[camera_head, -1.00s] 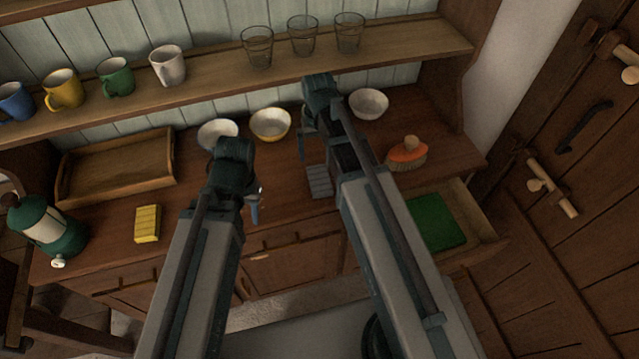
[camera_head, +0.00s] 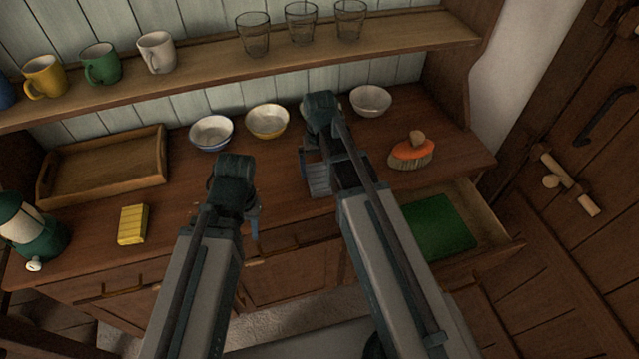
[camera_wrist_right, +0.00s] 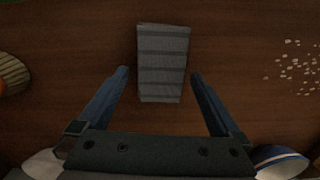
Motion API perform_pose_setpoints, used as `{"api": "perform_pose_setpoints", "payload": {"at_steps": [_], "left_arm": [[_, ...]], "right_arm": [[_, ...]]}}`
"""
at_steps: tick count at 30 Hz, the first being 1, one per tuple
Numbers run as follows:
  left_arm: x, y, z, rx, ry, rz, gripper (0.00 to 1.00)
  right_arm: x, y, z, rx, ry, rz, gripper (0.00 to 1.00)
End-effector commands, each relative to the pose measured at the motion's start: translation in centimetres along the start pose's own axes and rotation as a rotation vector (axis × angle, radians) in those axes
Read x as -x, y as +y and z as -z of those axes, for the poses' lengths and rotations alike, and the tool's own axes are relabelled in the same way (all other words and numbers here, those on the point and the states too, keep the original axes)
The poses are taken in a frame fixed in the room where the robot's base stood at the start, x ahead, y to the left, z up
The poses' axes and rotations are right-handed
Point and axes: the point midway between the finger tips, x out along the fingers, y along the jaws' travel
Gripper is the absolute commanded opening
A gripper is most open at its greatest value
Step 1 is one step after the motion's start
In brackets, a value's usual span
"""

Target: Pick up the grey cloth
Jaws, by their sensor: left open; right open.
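The grey cloth (camera_wrist_right: 162,60), folded into a striped rectangle, lies flat on the wooden counter. In the head view the cloth (camera_head: 320,184) is partly hidden by my right arm. My right gripper (camera_wrist_right: 159,74) is open above it; in the wrist view the cloth shows between and beyond the two fingertips, with nothing held. In the head view the right gripper (camera_head: 308,165) is over the counter at the cloth. My left gripper (camera_head: 250,222) is open and empty near the counter's front edge, left of the cloth; its fingers are partly hidden.
Bowls (camera_head: 267,122) stand along the back. An orange brush (camera_head: 411,152) is right of the cloth, above an open drawer with a green item (camera_head: 437,228). A yellow sponge (camera_head: 133,224) and wooden tray (camera_head: 104,194) are left. White specks (camera_wrist_right: 298,66) lie on the counter.

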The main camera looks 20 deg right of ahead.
Motion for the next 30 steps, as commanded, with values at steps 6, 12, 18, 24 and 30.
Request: {"api": "perform_pose_setpoints", "payload": {"at_steps": [6, 12, 18, 24, 30], "left_arm": [[-2.3, 0.22, 0.13, 0.0, 0.0, 0.0, 0.45], [-2.08, 0.2, 0.12, 0.0, 0.0, 0.0, 0.45], [-2.08, 0.2, 0.12, 0.0, 0.0, 0.0, 0.45], [-2.09, 0.2, 0.12, 0.0, 0.0, 0.0, 0.45], [-2.08, 0.2, 0.12, 0.0, 0.0, 0.0, 0.45]], "right_arm": [[-2.32, 0.0, 0.0, 0.0, 0.0, 0.0, 1.0], [-2.1, -0.01, 0.02, 0.0, 0.0, 0.0, 1.0], [-2.09, -0.01, 0.0, 0.0, 0.0, 0.0, 0.68], [-2.1, -0.01, 0.01, 0.0, 0.0, 0.0, 0.32], [-2.09, -0.01, 0.01, 0.0, 0.0, 0.0, 0.3]]}}
